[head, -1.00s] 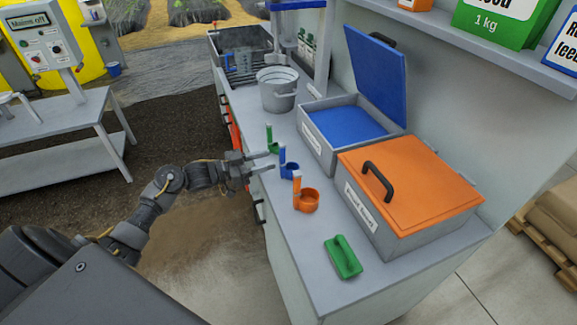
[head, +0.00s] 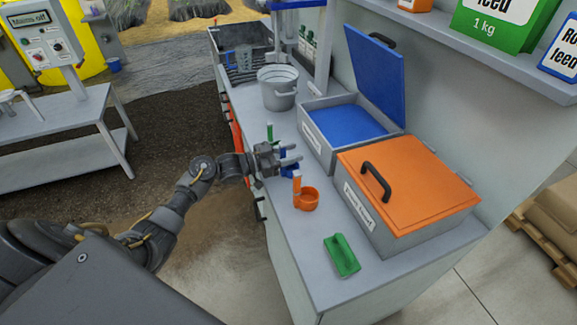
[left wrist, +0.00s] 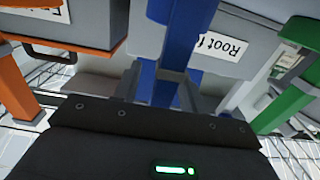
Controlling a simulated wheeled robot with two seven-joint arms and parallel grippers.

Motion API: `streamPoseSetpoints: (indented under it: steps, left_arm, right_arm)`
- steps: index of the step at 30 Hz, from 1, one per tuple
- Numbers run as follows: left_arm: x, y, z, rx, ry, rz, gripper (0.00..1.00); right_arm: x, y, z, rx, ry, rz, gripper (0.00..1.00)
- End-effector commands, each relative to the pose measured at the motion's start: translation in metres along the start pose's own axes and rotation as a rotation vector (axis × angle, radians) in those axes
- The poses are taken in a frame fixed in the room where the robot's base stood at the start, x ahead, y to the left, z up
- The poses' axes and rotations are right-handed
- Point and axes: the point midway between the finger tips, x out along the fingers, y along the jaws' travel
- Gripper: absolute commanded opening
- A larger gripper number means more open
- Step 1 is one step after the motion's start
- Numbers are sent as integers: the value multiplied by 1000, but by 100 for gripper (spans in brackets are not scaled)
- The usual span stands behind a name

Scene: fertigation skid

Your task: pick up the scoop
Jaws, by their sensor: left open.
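Three upright-handled scoops stand in a row on the grey counter (head: 318,262): a green one (head: 270,132) at the back, a blue one (head: 289,172) in the middle and an orange one (head: 307,199) nearer. My left gripper (head: 292,154) is open at the blue scoop, partly covering it in the head view. In the left wrist view the blue handle (left wrist: 182,45) rises between the open fingers; I cannot tell whether they touch it. The orange handle (left wrist: 14,90) and green handle (left wrist: 292,95) show on either side. My right gripper is not in view.
Behind the scoops stand an open bin with blue contents and a raised blue lid (head: 375,75), and a bin with a shut orange lid (head: 410,185). A grey bucket (head: 277,90) stands farther back. A green hand tool (head: 342,256) lies near the front.

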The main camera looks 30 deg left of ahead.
Motion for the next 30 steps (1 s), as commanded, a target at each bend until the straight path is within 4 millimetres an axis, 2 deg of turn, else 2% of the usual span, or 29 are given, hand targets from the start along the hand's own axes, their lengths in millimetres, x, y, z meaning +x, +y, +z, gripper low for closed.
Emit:
streamPoseSetpoints:
  steps: [2, 12, 23, 26, 30]
  left_arm:
    - [0, 0, 0, 0, 0, 0, 42]
    - [0, 0, 0, 0, 0, 0, 0]
    - [0, 0, -2, 1, 1, 0, 0]
    - [0, 0, -10, 4, 2, 0, 0]
    - [0, -1, -36, 7, 3, 1, 0]
  right_arm:
    - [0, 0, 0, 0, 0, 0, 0]
    - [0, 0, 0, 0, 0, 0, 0]
    - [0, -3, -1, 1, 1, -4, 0]
    - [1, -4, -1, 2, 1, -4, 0]
    - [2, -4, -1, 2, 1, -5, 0]
